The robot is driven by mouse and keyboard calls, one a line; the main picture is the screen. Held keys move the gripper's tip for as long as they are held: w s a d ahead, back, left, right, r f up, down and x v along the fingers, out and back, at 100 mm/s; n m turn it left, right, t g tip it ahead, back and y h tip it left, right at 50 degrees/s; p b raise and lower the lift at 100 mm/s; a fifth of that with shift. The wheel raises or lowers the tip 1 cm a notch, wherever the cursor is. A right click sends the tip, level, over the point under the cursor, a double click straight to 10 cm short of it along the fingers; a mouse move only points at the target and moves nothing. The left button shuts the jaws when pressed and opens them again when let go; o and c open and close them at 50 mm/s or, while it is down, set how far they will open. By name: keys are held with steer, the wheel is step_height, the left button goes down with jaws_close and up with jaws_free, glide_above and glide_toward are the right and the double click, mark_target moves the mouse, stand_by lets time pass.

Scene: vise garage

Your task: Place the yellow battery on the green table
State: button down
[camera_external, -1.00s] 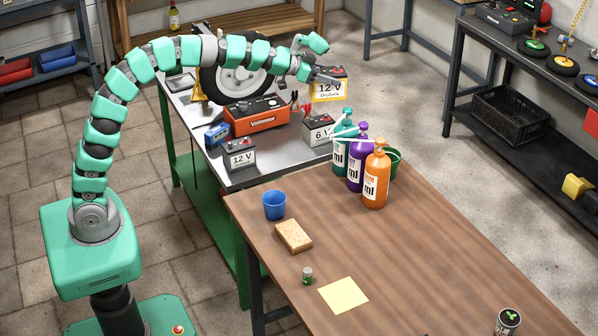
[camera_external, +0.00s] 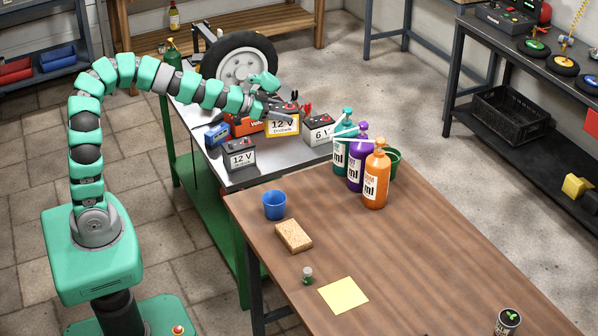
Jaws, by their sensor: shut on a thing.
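The yellow battery (camera_external: 283,125), marked 12 V, is in my gripper (camera_external: 284,111). My gripper is shut on its top.
The brown table (camera_external: 430,245) adjoins in front, with teal, purple and orange bottles (camera_external: 376,178) near the corner. Some bare metal lies in front of the yellow battery.

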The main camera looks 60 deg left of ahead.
steer(key=shift+s+d+f, duration=0.2)
steer(key=shift+s+d, duration=0.05)
steer(key=shift+s, duration=0.35)
steer(key=shift+s+d+f, duration=0.2)
steer(key=shift+s, duration=0.35)
steer(key=shift+s+d+b, duration=0.3)
steer(key=shift+s+d, duration=0.05)
steer(key=shift+s, duration=0.3)
steer(key=shift+d, duration=0.1)
